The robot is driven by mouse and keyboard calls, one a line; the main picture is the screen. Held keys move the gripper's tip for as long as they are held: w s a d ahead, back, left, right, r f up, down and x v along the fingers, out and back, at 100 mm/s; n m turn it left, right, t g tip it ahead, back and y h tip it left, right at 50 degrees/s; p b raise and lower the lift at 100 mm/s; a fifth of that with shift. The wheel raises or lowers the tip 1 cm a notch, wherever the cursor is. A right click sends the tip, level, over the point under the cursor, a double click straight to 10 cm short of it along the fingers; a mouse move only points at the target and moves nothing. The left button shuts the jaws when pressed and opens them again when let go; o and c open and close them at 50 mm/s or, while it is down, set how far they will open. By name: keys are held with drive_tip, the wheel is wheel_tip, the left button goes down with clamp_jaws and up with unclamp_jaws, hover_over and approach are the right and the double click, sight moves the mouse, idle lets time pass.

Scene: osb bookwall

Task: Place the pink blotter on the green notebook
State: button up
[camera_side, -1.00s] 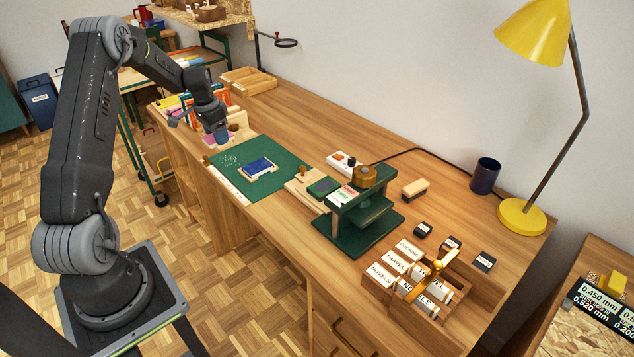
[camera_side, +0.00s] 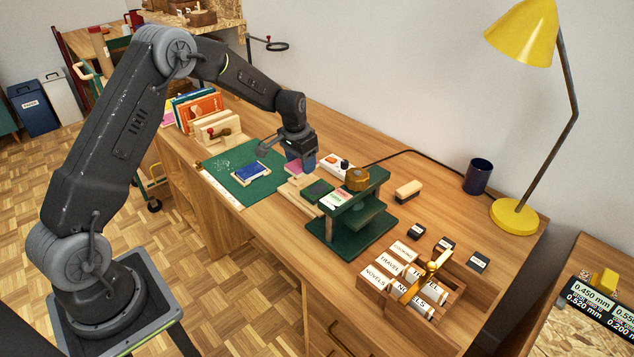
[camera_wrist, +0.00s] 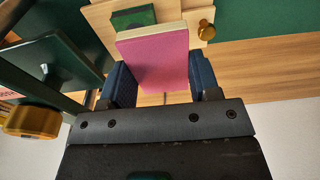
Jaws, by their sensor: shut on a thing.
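The pink blotter (camera_wrist: 155,58) is a flat pink block with a cream edge, between the blue finger pads of my gripper (camera_wrist: 162,80) in the wrist view. My gripper is shut on it; in the side view the gripper (camera_side: 301,163) holds it above the desk, with a bit of pink (camera_side: 292,168) showing. The green notebook (camera_side: 318,190) lies on a light wooden board beside the green press, just in front of and right of the gripper. In the wrist view the notebook (camera_wrist: 134,17) lies beyond the blotter, partly hidden by it.
The green press (camera_side: 350,225) with a brass knob stands close right of the notebook. A white box (camera_side: 338,166) with knobs lies behind it. A blue book (camera_side: 251,172) lies on the green mat (camera_side: 225,160) to the left. The rack of labels (camera_side: 400,285) is farther right.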

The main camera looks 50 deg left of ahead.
sight(318, 188)
drive_tip(key=w+d+f, duration=0.2)
drive_tip(key=d, duration=0.1)
drive_tip(key=shift+w+d+f, duration=0.15)
drive_tip(key=shift+w+f, duration=0.15)
drive_tip(key=shift+w, duration=0.05)
drive_tip(key=shift+f, duration=2)
drive_tip(key=shift+f, duration=0.1)
drive_tip(key=o, duration=1)
